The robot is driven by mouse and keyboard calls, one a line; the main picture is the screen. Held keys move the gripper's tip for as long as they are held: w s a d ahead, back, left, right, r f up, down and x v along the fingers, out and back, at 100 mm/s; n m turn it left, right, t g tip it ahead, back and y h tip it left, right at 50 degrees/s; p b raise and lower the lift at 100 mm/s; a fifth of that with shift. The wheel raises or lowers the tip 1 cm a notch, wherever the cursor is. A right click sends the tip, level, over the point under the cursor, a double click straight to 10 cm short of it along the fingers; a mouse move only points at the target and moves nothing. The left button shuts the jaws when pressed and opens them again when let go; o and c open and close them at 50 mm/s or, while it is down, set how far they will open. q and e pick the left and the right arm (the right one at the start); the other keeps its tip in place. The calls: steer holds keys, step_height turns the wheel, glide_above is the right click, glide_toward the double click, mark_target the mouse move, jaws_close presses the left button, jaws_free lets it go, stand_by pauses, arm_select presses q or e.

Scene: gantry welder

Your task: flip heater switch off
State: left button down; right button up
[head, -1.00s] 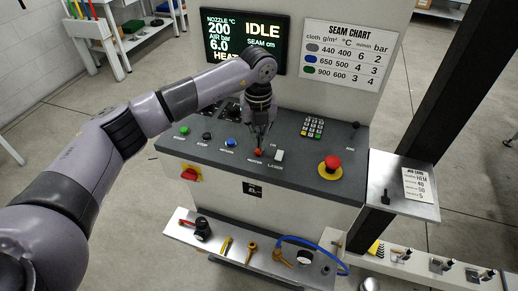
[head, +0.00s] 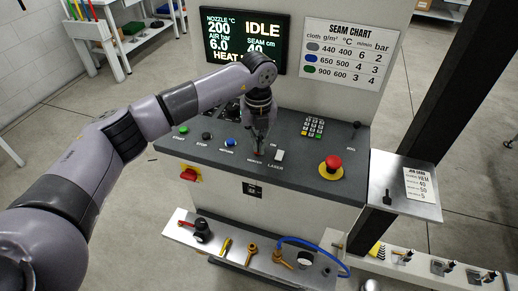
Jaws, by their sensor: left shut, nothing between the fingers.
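The control panel (head: 190,146) is a dark sloped console with a row of labelled controls. My left gripper (head: 259,150) points down at the panel, shut and empty, with its fingertips at the spot of the heater switch, just above its small label. The red-orange of that switch no longer shows; the fingertips cover most of it, and I cannot tell its position or whether they touch it. The display (head: 245,42) reads IDLE, nozzle 200 °C, air 6.0 bar, and a line starting HEAT that my arm partly hides. My right gripper is out of view.
The white laser switch (head: 279,155) is close right of my gripper. A blue button (head: 231,142) is to the left. A red emergency stop (head: 332,162) and a keypad (head: 313,127) are further right. A red rotary handle (head: 190,175) is on the front face.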

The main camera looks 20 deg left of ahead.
arm_select(q)
steer(key=shift+s+f, duration=0.1)
steer(key=shift+f, duration=0.3)
steer(key=shift+r, duration=0.1)
steer(key=shift+r+p, duration=0.4)
steer(key=shift+r, duration=0.45)
steer(key=shift+r+p, duration=1.45)
steer(key=shift+r, duration=1.15)
